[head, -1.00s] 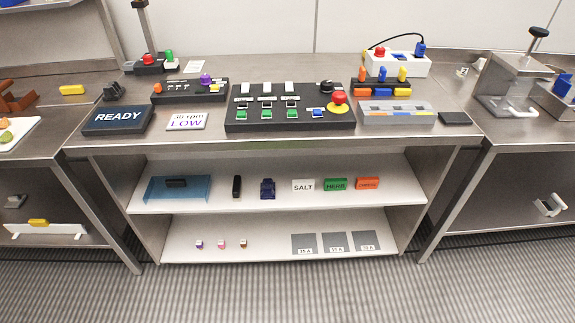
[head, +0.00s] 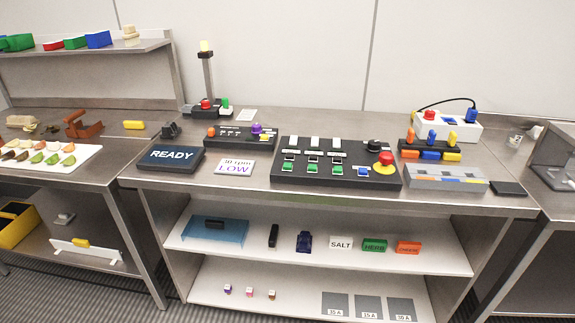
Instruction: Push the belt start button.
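No label naming a belt start button is readable. A small dark box at the back left carries a green button (head: 225,103) and a red button (head: 206,104), beside a lamp pole (head: 208,75). The large black control panel (head: 337,179) in the middle has several green buttons, one being this green button (head: 310,169), a blue button (head: 363,171), a black knob (head: 374,146) and a red mushroom button (head: 384,163) on yellow. A smaller black panel (head: 240,137) has orange, purple and yellow controls. Neither of my grippers is in view.
The panels stand on a steel bench (head: 440,202). A READY display (head: 171,157) and a LOW card (head: 234,168) lie at its left front. A white box with a cable (head: 447,125) stands back right. Shelves below hold SALT (head: 341,243) and other labels.

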